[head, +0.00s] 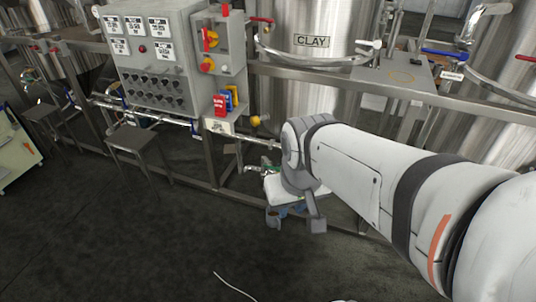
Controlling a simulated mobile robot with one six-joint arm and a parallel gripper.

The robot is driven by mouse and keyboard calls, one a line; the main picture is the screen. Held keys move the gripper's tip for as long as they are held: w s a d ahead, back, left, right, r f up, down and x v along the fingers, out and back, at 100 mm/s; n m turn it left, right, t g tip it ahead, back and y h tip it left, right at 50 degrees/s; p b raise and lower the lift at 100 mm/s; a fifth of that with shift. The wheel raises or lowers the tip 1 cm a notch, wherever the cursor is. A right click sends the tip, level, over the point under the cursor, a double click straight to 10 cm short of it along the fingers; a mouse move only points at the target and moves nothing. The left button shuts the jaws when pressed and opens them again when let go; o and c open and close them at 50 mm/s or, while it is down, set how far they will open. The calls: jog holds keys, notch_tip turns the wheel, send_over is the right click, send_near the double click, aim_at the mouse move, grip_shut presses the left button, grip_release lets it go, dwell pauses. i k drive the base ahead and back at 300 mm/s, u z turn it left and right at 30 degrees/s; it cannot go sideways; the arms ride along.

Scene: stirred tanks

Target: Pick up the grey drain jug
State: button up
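My gripper (295,219) is at the end of my white arm, near the middle of the picture and low in front of the tank frame. It points down, and its two grey finger ends stand apart. Behind and between them are a small white surface (275,188) and some bluish parts, too small to make out. I cannot pick out the grey drain jug with certainty. My gripper and wrist cover part of the spot under the tank outlet, so the jug may be hidden there. I see nothing clearly held.
A steel tank labelled CLAY (312,41) stands behind a metal frame rail (330,78). A grey control cabinet (160,60) is at upper left. A small steel stool (133,138) stands below it. A thin white line (235,286) lies on the otherwise clear dark floor (130,250).

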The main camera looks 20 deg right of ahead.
aim_at(273, 219)
jog(key=u, duration=0.05)
jog(key=i, duration=1)
jog(key=z, duration=0.1)
